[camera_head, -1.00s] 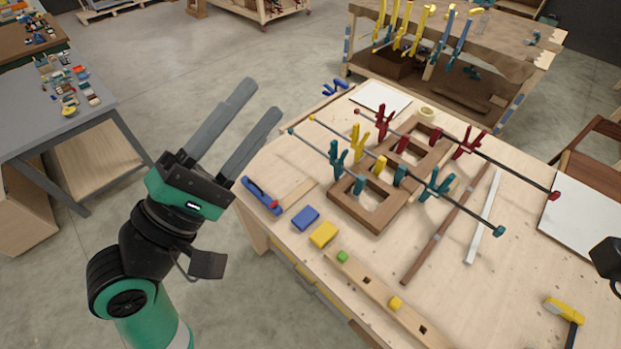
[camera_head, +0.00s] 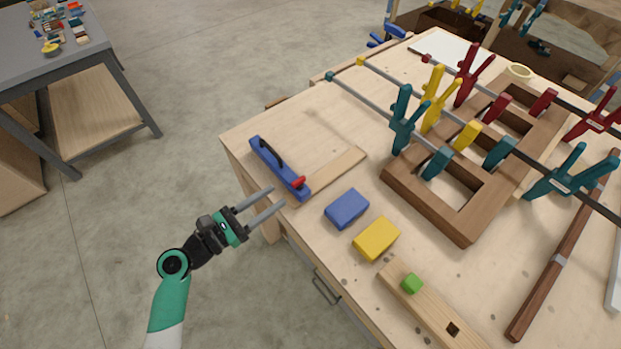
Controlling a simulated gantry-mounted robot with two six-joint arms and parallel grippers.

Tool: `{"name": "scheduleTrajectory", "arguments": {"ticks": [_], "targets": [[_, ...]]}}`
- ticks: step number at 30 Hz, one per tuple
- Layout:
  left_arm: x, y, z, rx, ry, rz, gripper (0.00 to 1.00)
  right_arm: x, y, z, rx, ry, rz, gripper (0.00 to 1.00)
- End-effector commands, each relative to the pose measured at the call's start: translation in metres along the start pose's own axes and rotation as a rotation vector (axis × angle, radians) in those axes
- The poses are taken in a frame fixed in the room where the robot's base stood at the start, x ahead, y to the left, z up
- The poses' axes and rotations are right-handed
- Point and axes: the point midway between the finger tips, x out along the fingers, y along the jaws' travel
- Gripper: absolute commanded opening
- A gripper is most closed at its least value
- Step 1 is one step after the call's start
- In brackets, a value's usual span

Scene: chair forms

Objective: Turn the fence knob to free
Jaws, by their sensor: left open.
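The red fence knob (camera_head: 299,182) sits near the front end of a blue fence (camera_head: 266,157) with a black handle, at the workbench's left corner. Which way the knob is set is too small to tell. My left gripper (camera_head: 279,197) is open and empty, its two grey fingers pointing toward the knob from the left. Its fingertips appear just short of the knob, near the bench edge; the exact gap is unclear. My right gripper is out of view.
A thin wooden strip (camera_head: 334,174) lies right of the fence. A blue block (camera_head: 347,209), a yellow block (camera_head: 377,239) and a board with a green peg (camera_head: 411,284) lie nearer. A clamped brown frame (camera_head: 420,205) stands further right.

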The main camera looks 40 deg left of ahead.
Motion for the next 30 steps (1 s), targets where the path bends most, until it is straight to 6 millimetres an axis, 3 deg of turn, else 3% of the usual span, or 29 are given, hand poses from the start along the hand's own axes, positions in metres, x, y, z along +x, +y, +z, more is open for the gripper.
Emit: {"name": "scheduleTrajectory", "arguments": {"ticks": [5,18,23,30], "targets": [[0.016,-0.001,0.001,0.003,0.0,-0.006,0.45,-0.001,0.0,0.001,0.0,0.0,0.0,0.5],[0.105,-0.001,0.001,0.003,-0.002,-0.004,0.45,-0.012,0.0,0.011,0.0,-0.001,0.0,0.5],[0.116,-0.001,0.002,0.003,0.0,-0.003,0.45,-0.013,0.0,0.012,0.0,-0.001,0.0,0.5],[0.117,-0.001,0.002,0.002,0.0,-0.002,0.43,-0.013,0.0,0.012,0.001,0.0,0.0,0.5]]}}
